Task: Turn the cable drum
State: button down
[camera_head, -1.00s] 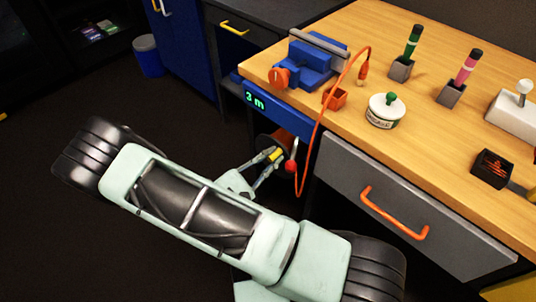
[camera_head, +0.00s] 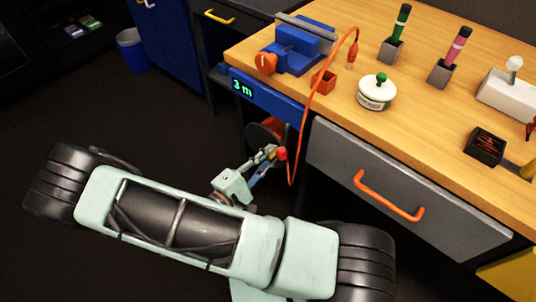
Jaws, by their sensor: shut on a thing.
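An orange cable (camera_head: 318,92) runs over the bench edge and hangs in a loop beside the knob. The display (camera_head: 242,88) on the blue panel reads "3 m" in green. My arm hides the lower front of the drum's recess.
A grey drawer (camera_head: 400,185) with an orange handle is just right of the drum.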

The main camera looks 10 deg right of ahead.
dwell(0.3)
jog(key=c, duration=1.8)
grip_release()
jog(key=shift+c, duration=0.2)
jog(key=shift+a, duration=0.15)
jog(key=v, duration=1.2)
jog(key=shift+w, duration=0.1)
